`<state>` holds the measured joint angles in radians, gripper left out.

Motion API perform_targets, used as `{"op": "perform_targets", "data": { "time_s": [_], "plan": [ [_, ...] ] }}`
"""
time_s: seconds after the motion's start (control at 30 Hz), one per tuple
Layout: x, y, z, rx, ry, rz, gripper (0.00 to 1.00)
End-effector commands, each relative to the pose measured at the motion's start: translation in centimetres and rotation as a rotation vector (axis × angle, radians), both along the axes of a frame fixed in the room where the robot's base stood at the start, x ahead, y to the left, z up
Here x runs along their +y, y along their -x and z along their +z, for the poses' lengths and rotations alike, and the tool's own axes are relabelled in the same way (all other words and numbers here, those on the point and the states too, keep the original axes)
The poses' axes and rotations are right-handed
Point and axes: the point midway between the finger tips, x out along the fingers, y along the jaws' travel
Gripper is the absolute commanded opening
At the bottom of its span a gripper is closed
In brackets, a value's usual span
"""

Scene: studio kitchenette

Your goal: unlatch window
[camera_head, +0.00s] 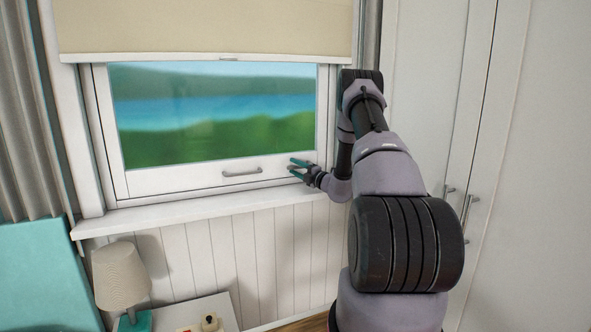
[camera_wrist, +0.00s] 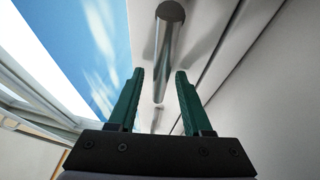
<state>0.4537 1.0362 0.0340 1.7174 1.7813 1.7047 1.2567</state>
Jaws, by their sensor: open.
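The window (camera_head: 215,120) is closed in its white frame, with a view of water and green land through the glass. A grey metal bar handle (camera_head: 241,171) sits on the lower rail of the sash. My gripper (camera_head: 298,168) is to the right of the handle at about its height, apart from it, with its green fingers pointing left. In the wrist view the two fingers (camera_wrist: 160,72) are open and empty. The handle (camera_wrist: 167,42) lies ahead of the fingertips, lined up with the gap between them. No separate latch can be made out.
A beige roller blind (camera_head: 205,28) covers the top of the window. The white sill (camera_head: 200,210) juts out below. A lamp (camera_head: 121,278) stands on a small white table (camera_head: 185,312) at lower left. Tall white cupboard doors (camera_head: 430,90) stand at the right.

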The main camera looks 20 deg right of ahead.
Motion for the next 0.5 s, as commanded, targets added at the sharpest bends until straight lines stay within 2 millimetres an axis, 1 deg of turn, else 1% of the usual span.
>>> {"op": "perform_targets", "data": {
  "time_s": [0.1,0.17,0.2,0.23,0.5],
  "plan": [
    [0.00,0.01,0.00,0.000,0.000,0.000,0.50],
    [-0.01,0.02,0.01,0.000,0.001,0.000,0.27],
    [-0.01,0.02,0.01,0.000,0.001,0.000,0.11],
    [-0.01,0.02,0.01,0.000,0.001,0.000,0.00],
    [-0.01,0.03,0.02,0.000,0.001,0.000,0.00]
  ]
}}
